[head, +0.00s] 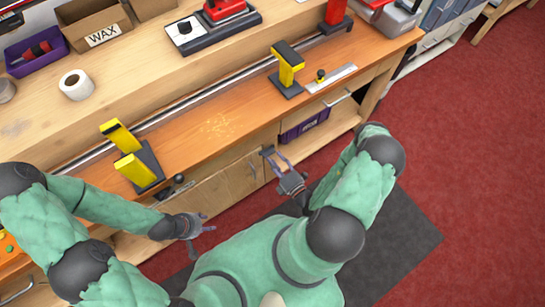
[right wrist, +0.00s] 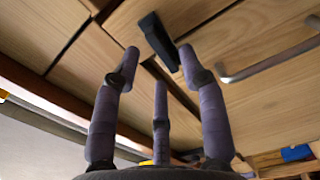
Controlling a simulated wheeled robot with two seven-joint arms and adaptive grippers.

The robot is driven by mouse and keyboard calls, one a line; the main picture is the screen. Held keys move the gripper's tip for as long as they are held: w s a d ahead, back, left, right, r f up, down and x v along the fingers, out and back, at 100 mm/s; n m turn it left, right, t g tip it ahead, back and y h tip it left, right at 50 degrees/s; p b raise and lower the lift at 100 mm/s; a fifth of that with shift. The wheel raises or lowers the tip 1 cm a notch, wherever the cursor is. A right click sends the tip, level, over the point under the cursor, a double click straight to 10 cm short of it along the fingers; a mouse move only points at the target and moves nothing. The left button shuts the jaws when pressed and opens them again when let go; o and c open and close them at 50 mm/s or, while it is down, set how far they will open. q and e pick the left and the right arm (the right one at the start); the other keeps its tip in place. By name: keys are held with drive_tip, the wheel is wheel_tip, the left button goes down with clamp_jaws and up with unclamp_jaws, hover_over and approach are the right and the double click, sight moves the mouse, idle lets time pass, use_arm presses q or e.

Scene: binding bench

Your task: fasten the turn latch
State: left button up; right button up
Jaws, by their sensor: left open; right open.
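The turn latch (right wrist: 158,42) is a short black tapered bar on the pale wooden cabinet front, seen in the right wrist view. It lies close to a dark seam between panels; I cannot tell whether it crosses that seam. My right gripper (head: 276,156) is open in front of the cabinet under the bench. In the right wrist view its purple-grey fingers (right wrist: 160,105) are spread, with the latch beyond and between the tips, and nothing is held. My left gripper (head: 207,223) is open and empty, low in front of the bench to the left.
A metal bar handle (right wrist: 268,58) sits right of the latch. Above the cabinet (head: 205,190) is the bench top (head: 215,125), with yellow-and-black fixtures (head: 287,68) and a long metal rail. A purple bin (head: 303,127) stands on the shelf to the right.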

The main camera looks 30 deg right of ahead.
sight(268, 152)
drive_tip(key=shift+w+a, duration=0.1)
drive_tip(key=shift+w, duration=1.15)
clamp_jaws()
